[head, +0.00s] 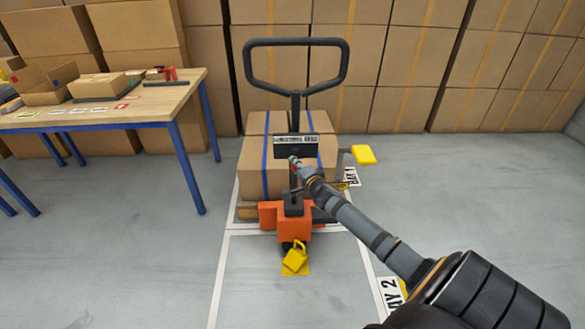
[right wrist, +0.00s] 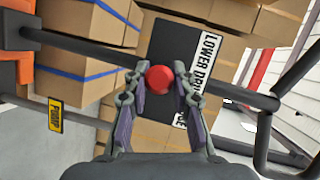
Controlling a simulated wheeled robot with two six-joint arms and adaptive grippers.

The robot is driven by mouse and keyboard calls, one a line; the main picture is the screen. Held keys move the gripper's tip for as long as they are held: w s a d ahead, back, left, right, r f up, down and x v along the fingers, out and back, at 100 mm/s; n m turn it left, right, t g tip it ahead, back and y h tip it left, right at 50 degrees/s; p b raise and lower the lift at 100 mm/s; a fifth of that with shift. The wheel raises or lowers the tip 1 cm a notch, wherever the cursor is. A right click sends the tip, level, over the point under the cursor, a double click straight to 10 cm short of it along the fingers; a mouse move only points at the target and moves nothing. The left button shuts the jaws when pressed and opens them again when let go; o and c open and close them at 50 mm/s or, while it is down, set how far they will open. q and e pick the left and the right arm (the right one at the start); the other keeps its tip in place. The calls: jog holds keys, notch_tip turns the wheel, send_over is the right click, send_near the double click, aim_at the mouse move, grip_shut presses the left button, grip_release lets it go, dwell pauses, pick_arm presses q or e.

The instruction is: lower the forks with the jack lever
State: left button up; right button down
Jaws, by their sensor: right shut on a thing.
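The orange pallet jack (head: 293,222) stands in the middle of the head view, with its black loop handle (head: 295,42) upright above it. A black label plate (head: 296,146) sits on the handle's shaft; in the right wrist view the plate (right wrist: 183,55) reads "LOWER" and "DRIVE", the rest partly hidden. The jack lever's red knob (right wrist: 160,79) is between the fingertips of my right gripper (head: 297,165), just below the plate. The right gripper (right wrist: 160,85) is shut on that knob. The forks are mostly hidden under the load. My left gripper is not in view.
Cartons (head: 258,165) with blue straps stand on a pallet behind the jack. A yellow pedal (head: 363,155) sticks out at right, and a yellow piece (head: 295,258) is at the jack's foot. A wooden table (head: 150,105) stands at left. Stacked boxes line the back; floor is clear on both sides.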

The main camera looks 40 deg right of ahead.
jog(key=shift+s+d+f, duration=0.2)
jog(key=shift+d, duration=0.2)
jog(key=c, duration=1.1)
grip_release()
jog(key=shift+d, duration=0.1)
jog(key=shift+r, duration=0.1)
jog(key=v, duration=0.7)
jog(key=shift+s, duration=0.25)
